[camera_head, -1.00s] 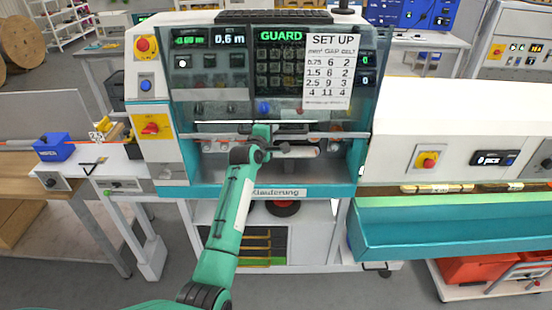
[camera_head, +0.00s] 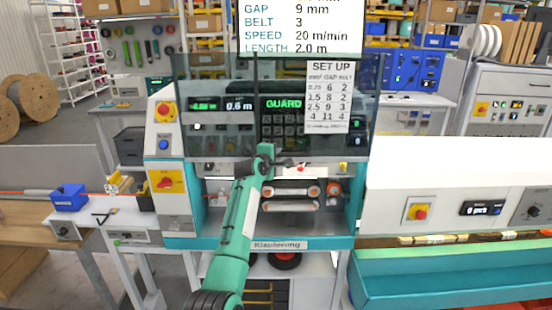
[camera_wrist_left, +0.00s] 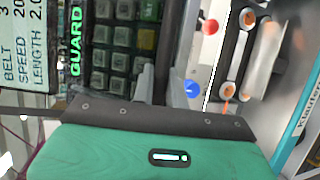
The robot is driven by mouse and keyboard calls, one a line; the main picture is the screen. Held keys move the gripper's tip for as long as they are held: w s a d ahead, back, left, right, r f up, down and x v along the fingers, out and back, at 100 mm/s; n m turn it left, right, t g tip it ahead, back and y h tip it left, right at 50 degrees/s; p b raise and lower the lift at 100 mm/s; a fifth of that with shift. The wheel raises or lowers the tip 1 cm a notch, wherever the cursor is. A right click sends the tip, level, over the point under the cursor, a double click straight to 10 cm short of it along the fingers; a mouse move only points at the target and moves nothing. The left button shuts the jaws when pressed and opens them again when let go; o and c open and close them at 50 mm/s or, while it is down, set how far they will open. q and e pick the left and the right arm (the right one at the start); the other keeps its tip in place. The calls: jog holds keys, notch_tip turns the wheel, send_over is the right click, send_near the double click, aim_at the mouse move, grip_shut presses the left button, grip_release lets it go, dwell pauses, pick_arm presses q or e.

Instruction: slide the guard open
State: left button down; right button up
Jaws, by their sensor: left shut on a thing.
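The guard (camera_head: 220,85) is a smoky see-through panel on the front of the teal and white machine. It stands raised, its top above the machine's upper edge and its lower edge above the orange-ended belt rollers (camera_head: 290,190), which are uncovered. My left gripper (camera_head: 270,162) is shut at the guard's lower edge, on what looks like its handle; the exact contact is hidden. In the left wrist view the rollers (camera_wrist_left: 240,55) show beside the keypad (camera_wrist_left: 120,50). My right gripper is not in view.
A sign with settings (camera_head: 300,25) stands behind the guard. A white housing with a red knob (camera_head: 418,212) and a teal trough (camera_head: 440,275) lie at the right. A blue box (camera_head: 69,197) sits on the left bench.

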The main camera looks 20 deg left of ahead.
pick_arm(q)
jog(key=c, duration=1.4)
grip_release()
jog(key=b+v, duration=0.5)
jog(key=v, duration=0.8)
jog(key=shift+s, duration=0.35)
